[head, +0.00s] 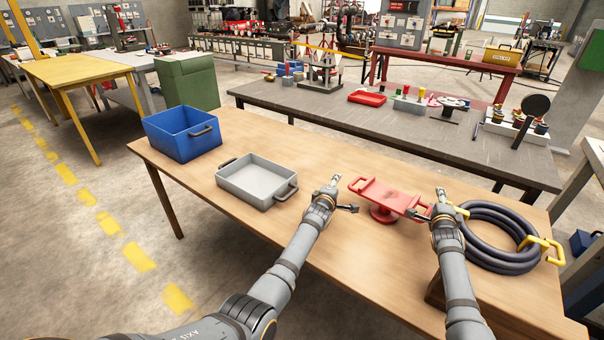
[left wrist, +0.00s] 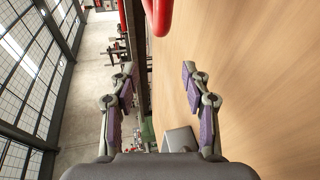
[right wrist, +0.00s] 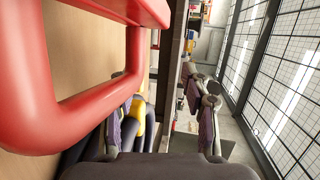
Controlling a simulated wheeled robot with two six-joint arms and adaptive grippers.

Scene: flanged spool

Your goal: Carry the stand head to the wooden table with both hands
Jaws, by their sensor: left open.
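The red stand head (head: 381,198), a flat plate with a loop handle at each end on a round foot, sits on the near wooden table (head: 240,225). My left gripper (head: 344,194) is open and empty just left of its left handle; that handle shows as a red bar (left wrist: 160,14) at the top of the left wrist view. My right gripper (head: 428,203) is at the right handle, partly covering it. In the right wrist view the right handle (right wrist: 35,105) looms large at the left, in front of one finger; the fingers are spread apart.
A coiled dark hose (head: 490,240) with yellow handles lies close right of my right gripper. A grey tray (head: 257,180) and a blue bin (head: 182,134) stand to the left. A grey workbench (head: 400,125) with parts stands behind.

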